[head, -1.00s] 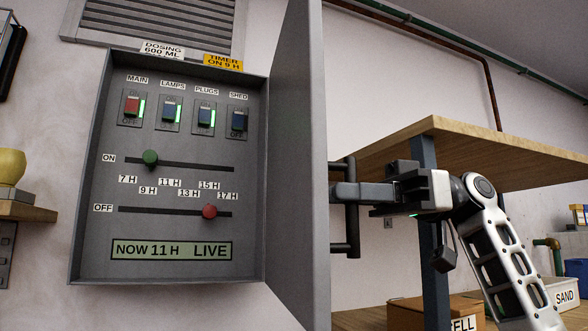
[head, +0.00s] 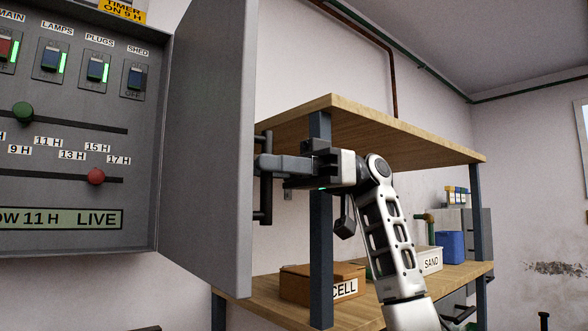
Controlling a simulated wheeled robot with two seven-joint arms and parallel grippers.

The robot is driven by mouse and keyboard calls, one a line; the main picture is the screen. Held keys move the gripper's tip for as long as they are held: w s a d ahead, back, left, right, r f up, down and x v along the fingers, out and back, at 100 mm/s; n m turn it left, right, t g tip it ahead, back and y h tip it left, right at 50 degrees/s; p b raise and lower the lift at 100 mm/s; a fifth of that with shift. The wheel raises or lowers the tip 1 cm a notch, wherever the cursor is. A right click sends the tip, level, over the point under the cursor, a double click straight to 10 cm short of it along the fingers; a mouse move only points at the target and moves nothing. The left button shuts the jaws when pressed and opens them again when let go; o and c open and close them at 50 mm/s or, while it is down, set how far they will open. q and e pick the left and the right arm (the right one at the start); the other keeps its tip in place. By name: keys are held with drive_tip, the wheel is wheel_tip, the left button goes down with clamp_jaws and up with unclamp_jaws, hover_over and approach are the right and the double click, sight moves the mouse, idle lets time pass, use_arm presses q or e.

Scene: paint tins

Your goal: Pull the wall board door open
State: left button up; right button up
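The grey wall board door (head: 208,140) stands swung out from the wall board (head: 88,226), hinged on the board's right side. The board's inside shows switches, two slider rows and a display. The dark door handle (head: 266,214) is on the door's far face, near its free edge. My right gripper (head: 264,166) has its fingers at the middle of the handle bar and appears shut on it. The far finger is partly hidden. My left gripper is not in view.
A wooden shelf unit (head: 400,129) with dark posts stands right behind my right arm. Its lower shelf holds a brown box (head: 300,284) marked CELL, a white SAND box (head: 431,261) and a blue container (head: 449,246). Open floor room lies at the far right.

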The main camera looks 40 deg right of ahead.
drive_tip(key=s+d+p, duration=0.2)
drive_tip(key=d+p, duration=0.1)
drive_tip(key=d, duration=1.2)
drive_tip(key=shift+d, duration=0.25)
